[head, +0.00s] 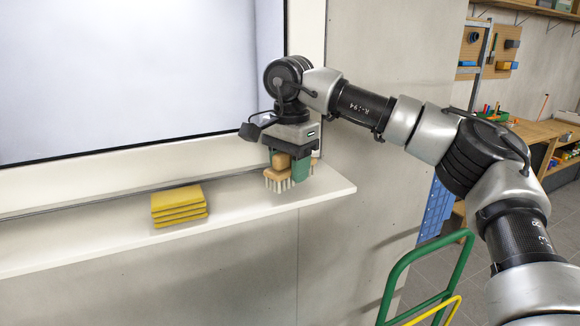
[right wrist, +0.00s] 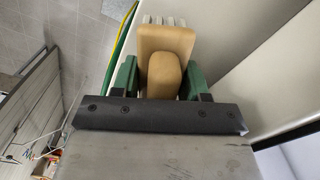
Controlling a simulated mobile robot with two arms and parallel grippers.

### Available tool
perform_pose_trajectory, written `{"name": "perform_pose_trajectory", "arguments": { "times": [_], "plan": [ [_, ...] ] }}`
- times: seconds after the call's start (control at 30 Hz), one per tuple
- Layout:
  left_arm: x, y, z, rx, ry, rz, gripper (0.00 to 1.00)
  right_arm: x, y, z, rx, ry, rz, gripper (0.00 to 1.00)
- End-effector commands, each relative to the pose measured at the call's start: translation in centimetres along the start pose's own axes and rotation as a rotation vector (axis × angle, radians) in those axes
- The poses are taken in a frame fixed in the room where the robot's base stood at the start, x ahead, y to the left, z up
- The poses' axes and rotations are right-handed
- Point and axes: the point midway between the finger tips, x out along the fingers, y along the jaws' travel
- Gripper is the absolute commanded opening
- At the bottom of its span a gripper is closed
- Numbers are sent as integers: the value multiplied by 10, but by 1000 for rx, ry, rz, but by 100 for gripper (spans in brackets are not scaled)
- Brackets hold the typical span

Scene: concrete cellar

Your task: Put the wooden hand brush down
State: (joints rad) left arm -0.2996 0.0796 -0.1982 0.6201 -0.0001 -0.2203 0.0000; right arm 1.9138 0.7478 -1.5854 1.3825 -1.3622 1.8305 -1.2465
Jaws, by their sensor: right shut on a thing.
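The wooden hand brush (head: 276,180) has a tan body and pale bristles pointing down. It is at the right end of the white window sill (head: 240,205). My right gripper (head: 291,168), with green fingers, is shut on the brush from above. The bristles are at or just above the sill; I cannot tell whether they touch. In the right wrist view the brush (right wrist: 168,45) sits between the green fingers of the gripper (right wrist: 160,80). My left gripper is not in view.
A stack of yellow sponges or cloths (head: 179,206) lies on the sill to the left of the brush. The sill between them is clear. Green rails (head: 430,250) stand at lower right. A wooden workbench (head: 540,135) is in the right background.

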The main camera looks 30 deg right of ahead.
Motion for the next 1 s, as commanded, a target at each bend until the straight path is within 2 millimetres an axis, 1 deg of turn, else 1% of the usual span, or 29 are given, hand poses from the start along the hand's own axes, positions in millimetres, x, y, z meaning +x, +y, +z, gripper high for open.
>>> {"name": "perform_pose_trajectory", "arguments": {
  "times": [0.03, 0.1, 0.2, 0.4, 0.53, 0.57, 0.7, 1.0],
  "plan": [
    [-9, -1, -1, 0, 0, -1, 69, 3, 0, -1, 1, 0, 3, 20],
    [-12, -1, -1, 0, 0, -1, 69, 11, 0, 0, 0, 0, 1, 20],
    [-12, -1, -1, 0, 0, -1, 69, 17, 0, 0, 0, 0, -1, 20],
    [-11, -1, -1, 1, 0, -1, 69, 18, 0, 0, 1, 0, -1, 20],
    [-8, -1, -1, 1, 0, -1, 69, 23, 0, 0, 1, 0, -1, 20],
    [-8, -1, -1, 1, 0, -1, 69, 22, 0, 0, 1, 0, -1, 47],
    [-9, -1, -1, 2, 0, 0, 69, 21, 0, 0, 1, 0, -1, 69],
    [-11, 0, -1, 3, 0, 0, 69, 18, 0, 0, 1, 0, -1, 70]
  ]
}}
